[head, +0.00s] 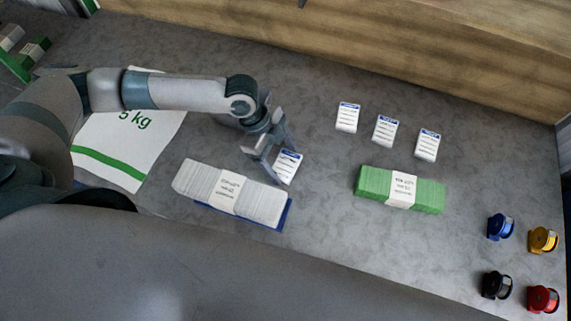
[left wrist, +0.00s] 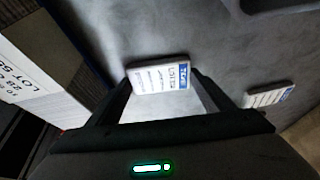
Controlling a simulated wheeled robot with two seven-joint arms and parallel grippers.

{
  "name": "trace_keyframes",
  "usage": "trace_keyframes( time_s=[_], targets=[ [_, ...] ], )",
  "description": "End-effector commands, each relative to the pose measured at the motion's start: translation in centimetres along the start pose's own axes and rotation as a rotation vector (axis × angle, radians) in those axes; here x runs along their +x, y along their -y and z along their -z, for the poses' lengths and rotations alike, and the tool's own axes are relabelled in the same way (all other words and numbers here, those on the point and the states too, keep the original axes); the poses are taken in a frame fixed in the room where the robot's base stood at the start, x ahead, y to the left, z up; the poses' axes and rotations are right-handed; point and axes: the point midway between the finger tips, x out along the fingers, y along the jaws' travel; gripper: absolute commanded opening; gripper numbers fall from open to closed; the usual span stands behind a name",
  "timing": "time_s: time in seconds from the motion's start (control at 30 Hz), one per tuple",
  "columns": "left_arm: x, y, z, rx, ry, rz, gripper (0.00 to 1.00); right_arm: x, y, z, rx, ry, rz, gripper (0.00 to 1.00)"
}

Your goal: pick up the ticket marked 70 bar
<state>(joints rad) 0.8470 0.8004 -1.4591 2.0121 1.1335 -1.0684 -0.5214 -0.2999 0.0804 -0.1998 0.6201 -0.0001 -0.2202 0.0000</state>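Three small white tickets with blue headers lie in a row: a left one (head: 347,117), a middle one (head: 385,131) and a right one (head: 428,145). A fourth ticket (head: 288,166) is apart from them at my left gripper (head: 283,165); it also shows in the left wrist view (left wrist: 158,77). There, the fingers of my left gripper (left wrist: 160,82) meet its two ends, and it looks held. Whether it touches the table is unclear. The print is too small to read, so I cannot tell which is marked 70 bar. My right gripper is not in view.
A banded white stack (head: 195,180) on a blue base is just below the left gripper. A banded green stack (head: 372,184) lies to the right. Several coloured reels, including a blue one (head: 500,226), stand far right. A white sack (head: 120,165) lies left under my arm.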

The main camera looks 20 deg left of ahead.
Motion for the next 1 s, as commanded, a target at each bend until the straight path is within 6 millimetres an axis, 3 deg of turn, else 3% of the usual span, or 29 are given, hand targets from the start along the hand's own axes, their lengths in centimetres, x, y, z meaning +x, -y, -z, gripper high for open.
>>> trace_keyframes(
  time_s=[0.37, 0.67, 1.0],
  targets=[
    [-0.3, 0.1, 0.1, 0.001, -0.001, 0.001, 0.52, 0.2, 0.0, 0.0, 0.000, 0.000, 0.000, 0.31],
    [-3.4, 0.1, 1.4, 0.003, -0.003, 0.004, 0.52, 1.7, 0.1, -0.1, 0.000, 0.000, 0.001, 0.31],
    [-4.6, -0.6, 8.8, 0.008, -0.005, 0.001, 0.52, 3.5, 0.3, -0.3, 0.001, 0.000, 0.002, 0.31]
  ],
)
